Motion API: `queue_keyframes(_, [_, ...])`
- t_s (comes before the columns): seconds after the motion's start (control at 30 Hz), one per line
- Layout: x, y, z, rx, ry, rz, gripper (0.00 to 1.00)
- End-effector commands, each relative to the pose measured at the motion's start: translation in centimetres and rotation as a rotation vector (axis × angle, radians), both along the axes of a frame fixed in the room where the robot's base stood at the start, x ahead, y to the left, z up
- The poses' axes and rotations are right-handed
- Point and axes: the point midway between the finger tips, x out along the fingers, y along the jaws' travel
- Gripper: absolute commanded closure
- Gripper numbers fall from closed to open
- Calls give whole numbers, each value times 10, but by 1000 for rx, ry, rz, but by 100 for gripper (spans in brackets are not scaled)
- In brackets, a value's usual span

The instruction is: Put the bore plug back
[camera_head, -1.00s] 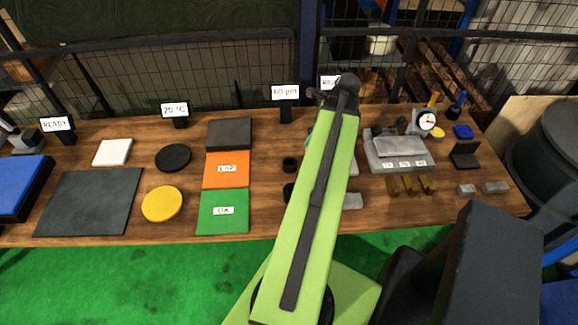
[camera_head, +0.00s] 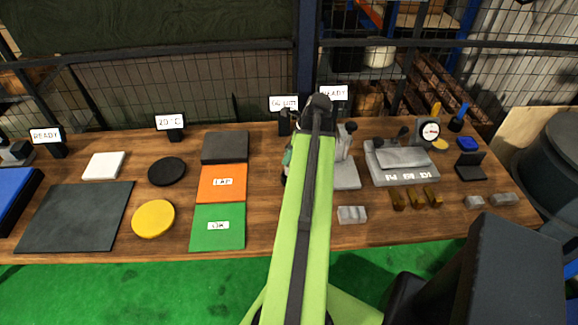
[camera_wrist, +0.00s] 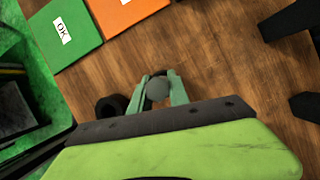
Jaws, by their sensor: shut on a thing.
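In the wrist view my gripper (camera_wrist: 161,86) has its two pale green fingers closed around a grey round-topped piece, which looks like the bore plug (camera_wrist: 157,89). Its lower part is hidden, so I cannot tell whether it touches the table. A black ring (camera_wrist: 111,105) stands just left of the fingers. In the head view my green arm hides most of the gripper and the plug. A grey block with numbered labels (camera_head: 405,177) stands to the right of my arm; I cannot tell whether it is the plug's place.
The green OK mat (camera_head: 217,236) and orange mat (camera_head: 221,184) lie left of my arm. A small grey block (camera_head: 352,215), brass blocks (camera_head: 415,198) and a dial gauge (camera_head: 429,131) are on the right. Bare wooden table (camera_wrist: 215,55) shows beyond the fingers.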

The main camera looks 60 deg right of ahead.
Motion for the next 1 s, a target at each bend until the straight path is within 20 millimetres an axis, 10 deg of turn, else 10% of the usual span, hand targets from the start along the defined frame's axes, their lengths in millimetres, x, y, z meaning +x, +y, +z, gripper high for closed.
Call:
queue_keyframes(0.3, [0,0,-42,0,-1,1,100])
queue_keyframes(0.7, [0,1,-44,0,-1,2,100])
queue_keyframes(0.73, [0,1,-42,0,0,2,74])
queue_keyframes(1.0, [0,1,-42,0,0,2,56])
